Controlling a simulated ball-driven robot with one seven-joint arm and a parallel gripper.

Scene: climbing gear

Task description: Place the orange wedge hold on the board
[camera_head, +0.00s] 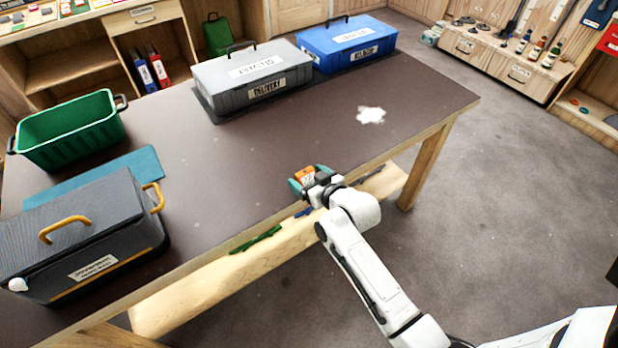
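The orange wedge hold (305,174) is a small orange block with a pale mark on top. It sits between the teal fingertips of my gripper (308,179), which appears shut on it. My gripper is over the front edge of the dark table (215,180); the height above the tabletop is hard to tell. A long pale wooden board (205,290) lies below the table's front edge, with a green piece (255,240) and small blue pieces (303,211) on or beside it. My arm covers part of it. I cannot tell for certain that this is the task's board.
A green crate (70,135), a teal mat (120,172) and a dark toolbox (75,235) with yellow handles stand at the left. A grey labelled box (250,77) and a blue box (345,42) stand at the back. A white patch (370,115) lies right of centre. The table's middle is clear.

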